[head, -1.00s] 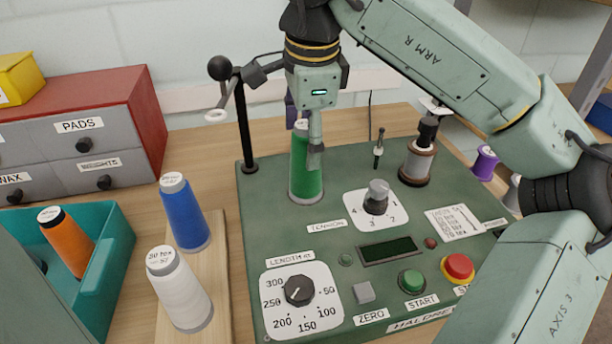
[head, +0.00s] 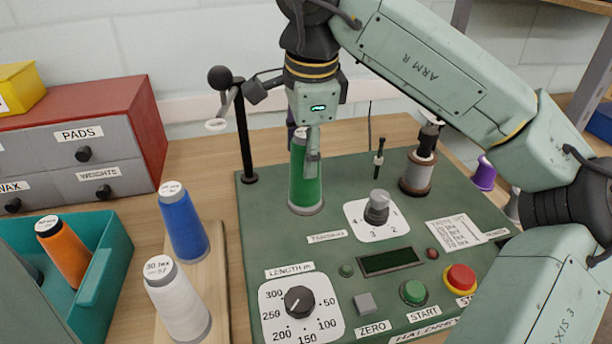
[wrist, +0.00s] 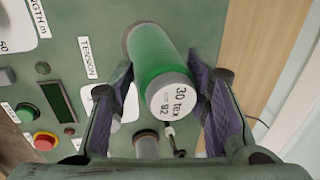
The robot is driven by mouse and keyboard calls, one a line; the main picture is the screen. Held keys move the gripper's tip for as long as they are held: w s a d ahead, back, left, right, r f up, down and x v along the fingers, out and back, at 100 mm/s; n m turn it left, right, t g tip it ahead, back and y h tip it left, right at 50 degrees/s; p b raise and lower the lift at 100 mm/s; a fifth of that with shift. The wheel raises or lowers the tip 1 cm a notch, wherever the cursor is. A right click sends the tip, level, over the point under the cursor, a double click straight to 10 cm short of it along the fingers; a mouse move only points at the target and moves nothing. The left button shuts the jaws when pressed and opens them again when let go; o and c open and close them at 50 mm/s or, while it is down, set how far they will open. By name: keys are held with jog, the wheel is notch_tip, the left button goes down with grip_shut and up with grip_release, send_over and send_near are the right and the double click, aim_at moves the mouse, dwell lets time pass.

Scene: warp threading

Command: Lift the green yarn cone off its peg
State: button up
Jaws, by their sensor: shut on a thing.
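The green yarn cone (head: 306,180) stands upright at the back left of the green machine panel, its base at the panel surface. The peg is hidden inside it. In the wrist view, the cone (wrist: 160,60) shows its white top label, "30 tex" and "92". My gripper (head: 312,150) is over the cone from above, with its fingers down beside the cone's upper part. In the wrist view, its purple-padded fingers (wrist: 172,95) lie on either side of the cone's top, shut on it.
A black post with a crank (head: 245,130) stands close left of the cone. A tension knob (head: 377,207) and a brown spool (head: 418,172) stand to the right. Blue (head: 184,225) and white (head: 178,300) cones stand on a wooden board at left, beside a teal bin (head: 112,265).

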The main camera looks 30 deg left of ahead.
jog(key=shift+c, duration=0.9)
jog(key=shift+p+v, duration=0.65)
jog(key=shift+v, duration=0.15)
jog(key=c, duration=0.3)
jog(key=shift+w+a+r+p, duration=0.1)
jog(key=shift+w+r+p, duration=0.05)
jog(key=shift+r+p, duration=2.35)
jog(key=shift+c, duration=0.5)
jog(key=shift+w+a+b+v, duration=0.15)
jog(key=shift+b+v, duration=0.1)
jog(key=shift+v, duration=0.6)
jog(key=shift+w+a+b+v, duration=0.1)
jog(key=shift+b+v, duration=0.1)
jog(key=shift+v, duration=0.7)
